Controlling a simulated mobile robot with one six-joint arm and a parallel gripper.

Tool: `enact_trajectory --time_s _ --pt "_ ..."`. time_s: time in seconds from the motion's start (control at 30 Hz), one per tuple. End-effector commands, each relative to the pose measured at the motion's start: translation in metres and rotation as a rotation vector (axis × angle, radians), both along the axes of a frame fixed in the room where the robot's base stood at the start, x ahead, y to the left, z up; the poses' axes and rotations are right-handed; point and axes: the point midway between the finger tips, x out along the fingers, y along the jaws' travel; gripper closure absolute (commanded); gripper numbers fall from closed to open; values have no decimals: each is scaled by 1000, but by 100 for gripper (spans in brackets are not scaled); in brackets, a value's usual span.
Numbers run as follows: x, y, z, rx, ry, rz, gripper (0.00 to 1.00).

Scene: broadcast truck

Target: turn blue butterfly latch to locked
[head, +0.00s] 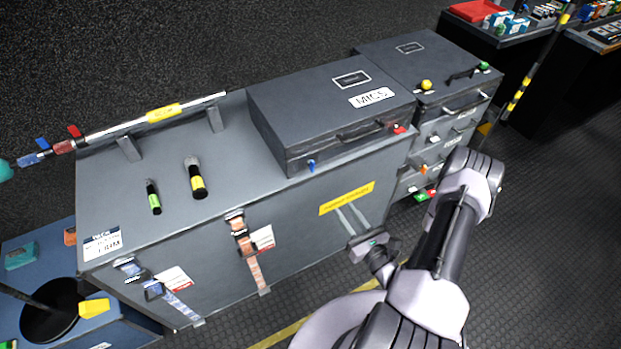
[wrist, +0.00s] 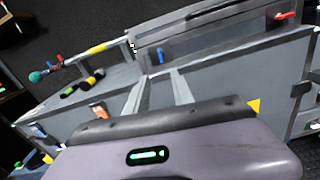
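The blue butterfly latch (head: 311,166) is a small tab on the front of the dark grey MICS case (head: 325,105), near its left end. It looks upright. In the wrist view the blue latch (wrist: 160,55) shows just beyond my fingertips, roughly in line with the gap between them. My gripper (head: 345,208) is in front of the large grey chest, below and to the right of the latch, and apart from it.
A red latch (head: 399,129) sits at the right end of the case front, past a handle (head: 360,131). The case stands on a grey chest (head: 130,190) with two microphones and strapped buckles. A drawer cabinet (head: 430,65) stands to the right. Open floor (head: 540,220) lies at right.

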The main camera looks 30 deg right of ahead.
Motion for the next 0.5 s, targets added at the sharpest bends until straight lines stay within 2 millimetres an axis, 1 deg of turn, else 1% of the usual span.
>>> enact_trajectory --time_s 0.07,0.17,0.2,0.4,0.5 --pt "9 0 -3 -1 2 -3 71" --pt "33 3 -3 -3 -1 4 71" --pt "46 3 -3 -5 -2 5 71" --pt "107 6 -2 -4 -5 7 71" --pt "134 7 -2 -3 -4 7 71"
